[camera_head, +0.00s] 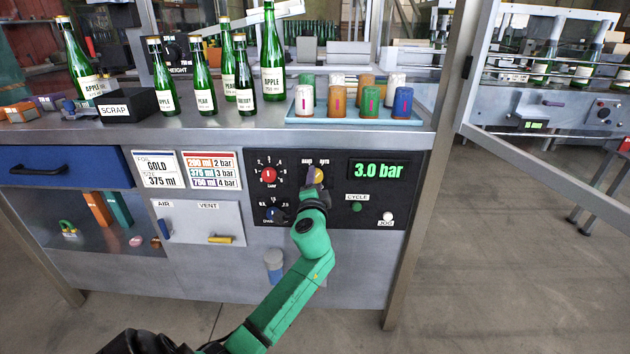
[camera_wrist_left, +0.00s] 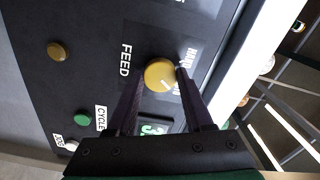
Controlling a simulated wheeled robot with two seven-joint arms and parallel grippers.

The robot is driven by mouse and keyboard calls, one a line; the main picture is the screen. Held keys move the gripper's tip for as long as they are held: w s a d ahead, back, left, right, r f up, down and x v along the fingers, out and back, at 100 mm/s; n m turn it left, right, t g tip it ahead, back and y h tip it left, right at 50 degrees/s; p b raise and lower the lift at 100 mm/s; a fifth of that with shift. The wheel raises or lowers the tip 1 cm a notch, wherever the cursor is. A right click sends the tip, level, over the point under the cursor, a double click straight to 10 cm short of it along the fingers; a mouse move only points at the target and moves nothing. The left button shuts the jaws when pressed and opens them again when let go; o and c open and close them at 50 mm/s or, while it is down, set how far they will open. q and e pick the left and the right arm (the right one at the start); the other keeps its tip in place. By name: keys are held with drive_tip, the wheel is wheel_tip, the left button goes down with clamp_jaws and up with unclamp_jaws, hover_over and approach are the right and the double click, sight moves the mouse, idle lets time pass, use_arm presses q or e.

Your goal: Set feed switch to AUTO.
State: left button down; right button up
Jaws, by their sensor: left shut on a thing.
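The yellow FEED knob (camera_head: 319,175) sits on the black control panel (camera_head: 336,222), left of the 3.0 bar display. In the left wrist view the knob (camera_wrist_left: 159,75) stands between my two dark fingers, beside the white FEED lettering. Its white mark runs toward the picture's lower right. HAND lettering (camera_wrist_left: 191,56) shows there; the other label is mostly hidden by a finger. In the head view HAND and AUTO stand above the knob. My left gripper (camera_wrist_left: 160,80) is shut on the knob; its green arm comes up from below. My right gripper is not in view.
A red dial (camera_head: 268,175) and a blue dial (camera_head: 271,214) lie left of the gripper. A green CYCLE button (camera_head: 358,207) and a white button (camera_head: 387,216) lie right. Bottles and a blue tray (camera_head: 352,119) with coloured capsules stand on the worktop above.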

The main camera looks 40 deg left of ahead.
use_arm(q)
drive_tip(key=shift+f, duration=0.1)
drive_tip(key=shift+c, duration=1.4)
unclamp_jaws()
drive_tip(key=v, duration=1.4)
drive_tip(key=shift+s+d, duration=0.2)
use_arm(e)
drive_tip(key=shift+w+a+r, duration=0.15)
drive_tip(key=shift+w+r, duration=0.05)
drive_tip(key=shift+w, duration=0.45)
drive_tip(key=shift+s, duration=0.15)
